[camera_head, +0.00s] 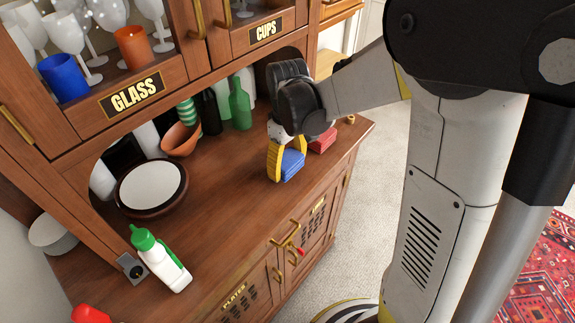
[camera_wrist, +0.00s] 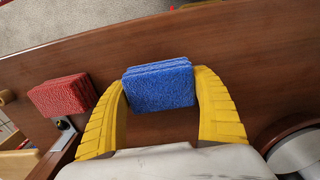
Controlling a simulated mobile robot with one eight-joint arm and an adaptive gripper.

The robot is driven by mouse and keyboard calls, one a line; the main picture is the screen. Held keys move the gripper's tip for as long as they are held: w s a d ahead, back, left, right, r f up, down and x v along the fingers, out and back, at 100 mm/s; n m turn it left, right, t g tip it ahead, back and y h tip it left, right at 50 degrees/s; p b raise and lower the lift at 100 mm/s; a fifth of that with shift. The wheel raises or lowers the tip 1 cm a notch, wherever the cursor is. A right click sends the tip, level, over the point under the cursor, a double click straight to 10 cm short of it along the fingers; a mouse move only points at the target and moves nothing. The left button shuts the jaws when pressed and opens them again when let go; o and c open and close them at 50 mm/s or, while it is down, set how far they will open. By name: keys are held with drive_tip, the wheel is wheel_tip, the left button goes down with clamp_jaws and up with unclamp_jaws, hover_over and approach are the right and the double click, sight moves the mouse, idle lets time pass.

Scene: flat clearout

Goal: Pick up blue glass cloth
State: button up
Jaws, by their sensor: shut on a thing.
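The blue glass cloth (camera_wrist: 160,87) is a folded, fuzzy blue block between the two yellow fingers of my gripper (camera_wrist: 161,95) in the wrist view. The fingertips press on its left and right ends. In the head view the blue cloth (camera_head: 292,164) shows just below and beside my gripper (camera_head: 281,170), low over the wooden cabinet top. I cannot tell whether it still touches the wood. The far finger is partly hidden in the head view.
A red folded cloth (camera_head: 322,140) lies close by; it also shows in the wrist view (camera_wrist: 63,95). Green bottles (camera_head: 240,104), an orange bowl (camera_head: 181,139) and a dark-rimmed round plate (camera_head: 151,187) stand to the left. A green-capped white bottle (camera_head: 160,260) is nearer. The counter's front middle is clear.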

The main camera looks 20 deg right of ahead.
wheel_tip(320, 180, up, 2)
drive_tip(key=shift+r+p, duration=0.15)
drive_tip(key=shift+p, duration=0.2)
drive_tip(key=s+d+r+p, duration=0.3)
drive_tip(key=s+d+r, duration=0.3)
drive_tip(key=d, duration=0.4)
drive_tip(key=shift+r+p, duration=0.3)
drive_tip(key=shift+r, duration=0.05)
